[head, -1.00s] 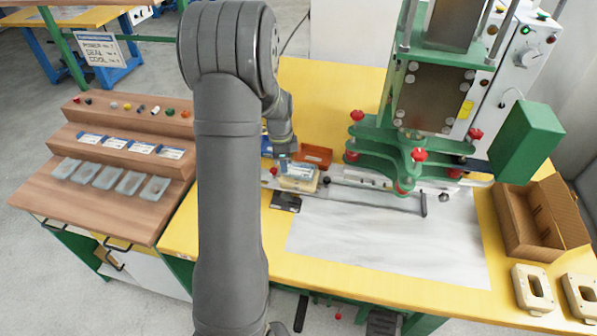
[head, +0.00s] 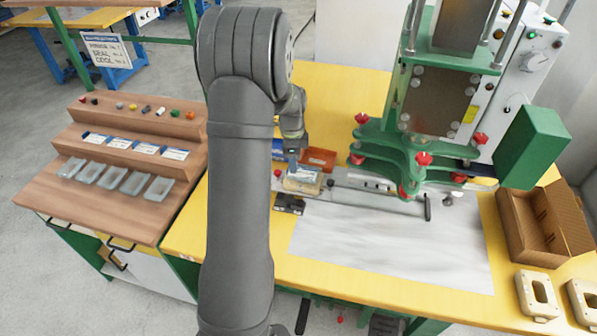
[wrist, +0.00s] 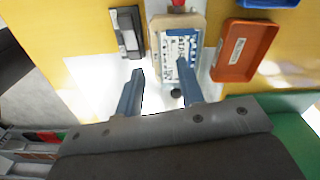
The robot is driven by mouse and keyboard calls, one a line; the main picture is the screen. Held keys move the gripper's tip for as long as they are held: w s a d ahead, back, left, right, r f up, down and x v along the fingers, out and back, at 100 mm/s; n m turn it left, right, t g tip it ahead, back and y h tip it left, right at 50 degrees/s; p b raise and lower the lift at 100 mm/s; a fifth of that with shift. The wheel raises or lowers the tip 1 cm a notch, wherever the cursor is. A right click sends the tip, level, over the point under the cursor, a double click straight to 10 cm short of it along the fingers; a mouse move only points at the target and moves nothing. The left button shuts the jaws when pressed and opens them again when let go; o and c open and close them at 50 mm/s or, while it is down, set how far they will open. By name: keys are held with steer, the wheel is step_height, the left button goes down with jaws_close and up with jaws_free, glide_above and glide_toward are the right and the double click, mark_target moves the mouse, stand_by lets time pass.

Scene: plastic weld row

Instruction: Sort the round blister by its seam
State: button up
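A pack with a white and blue printed face (head: 304,176) lies in a tan nest (head: 292,187) on the slide left of the press; I cannot make out its seam or whether its blister is round. In the wrist view the pack (wrist: 178,48) lies flat in the nest (wrist: 156,26). My gripper (wrist: 160,72) is open, its fingers apart near the pack's lower end. The right fingertip overlaps the pack's lower right corner in the picture; contact cannot be told. An orange bin (head: 320,157) and a blue bin (head: 278,147) stand behind the nest.
The green press (head: 425,150) stands right of the nest. A small black device (head: 289,203) sits in front of the nest. A cardboard box (head: 508,228) and tan nests (head: 538,312) lie at right. Clear trays (head: 110,178) stand on the left wooden bench. The grey mat (head: 390,245) is bare.

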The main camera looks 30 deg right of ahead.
mark_target(303, 173)
steer(key=o, duration=0.6)
steer(key=d+m, duration=0.1)
steer(key=d+r+m, duration=0.1)
steer(key=d, duration=0.1)
steer(key=shift+w+d+r, duration=0.15)
steer(key=shift+w+d, duration=0.05)
steer(key=shift+d, duration=0.2)
steer(key=shift+f, duration=3.4)
steer(key=c, duration=0.6)
steer(key=shift+o, duration=0.2)
steer(key=shift+r, duration=0.15)
steer(key=shift+r, duration=2.15)
steer(key=shift+r, duration=0.1)
steer(key=shift+r, duration=2.4)
